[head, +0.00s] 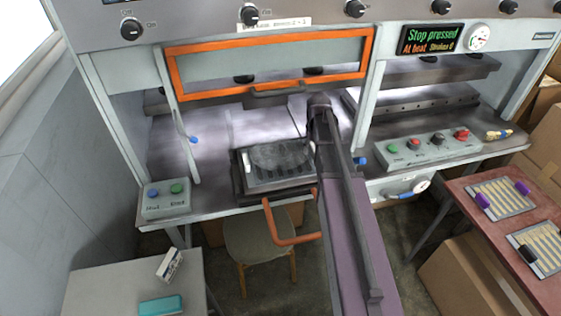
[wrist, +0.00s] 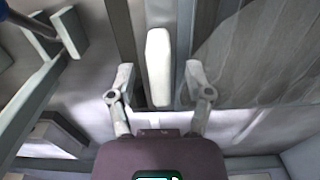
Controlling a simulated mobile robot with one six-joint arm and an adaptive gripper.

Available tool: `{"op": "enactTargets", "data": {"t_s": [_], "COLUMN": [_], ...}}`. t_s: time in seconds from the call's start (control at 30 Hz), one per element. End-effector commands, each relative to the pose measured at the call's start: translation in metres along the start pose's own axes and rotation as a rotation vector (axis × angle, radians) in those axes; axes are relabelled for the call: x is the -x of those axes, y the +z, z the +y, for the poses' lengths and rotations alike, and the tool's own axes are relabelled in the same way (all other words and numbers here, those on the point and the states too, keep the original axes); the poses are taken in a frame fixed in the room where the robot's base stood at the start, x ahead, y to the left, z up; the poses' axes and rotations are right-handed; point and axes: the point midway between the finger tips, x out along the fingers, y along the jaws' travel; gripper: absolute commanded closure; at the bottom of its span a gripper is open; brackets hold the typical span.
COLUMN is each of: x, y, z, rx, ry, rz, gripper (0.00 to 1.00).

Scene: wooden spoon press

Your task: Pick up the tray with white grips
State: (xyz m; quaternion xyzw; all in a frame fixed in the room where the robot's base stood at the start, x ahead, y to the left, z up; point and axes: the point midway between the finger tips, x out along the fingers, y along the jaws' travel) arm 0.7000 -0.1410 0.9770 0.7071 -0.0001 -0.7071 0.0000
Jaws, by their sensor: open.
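A tray (head: 262,180) with a dark, slotted surface lies in the press opening, just left of my arm in the head view. A rounded, grey, see-through shape covers part of it. In the wrist view a long white grip (wrist: 158,65) stands out beside a dark strip. My gripper (wrist: 159,78) is open, with one finger on each side of the white grip and a visible gap on both sides. The fingers do not appear to touch it. In the head view my arm hides the fingers and the white grip.
The raised orange-framed guard (head: 270,92) is above the opening. A two-button box (head: 166,199) stands left, a control box (head: 428,151) right. A red table (head: 470,205) at right holds trays with purple and black grips. A chair (head: 258,240) stands below.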

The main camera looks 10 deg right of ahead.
Motion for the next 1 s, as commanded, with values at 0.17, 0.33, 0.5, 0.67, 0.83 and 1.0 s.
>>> {"op": "enactTargets", "data": {"t_s": [0.17, 0.33, 0.5, 0.67, 0.83, 1.0], "x": [0.0, 0.0, 0.0, 0.0001, 0.0001, 0.0018], "y": [0.0, -0.0001, -0.0001, -0.0001, -0.0002, -0.0002], "z": [-0.0003, -0.0004, -0.0005, -0.0008, -0.0009, -0.001], "rx": [0.0, 0.001, 0.001, 0.001, 0.001, 0.001], "ry": [0.0, 0.0, 0.0, -0.001, -0.001, -0.001], "rz": [0.0, 0.0, 0.0, 0.0, 0.0, 0.0], "gripper": [0.34, 0.49, 1.0, 1.0, 1.0, 1.0]}}
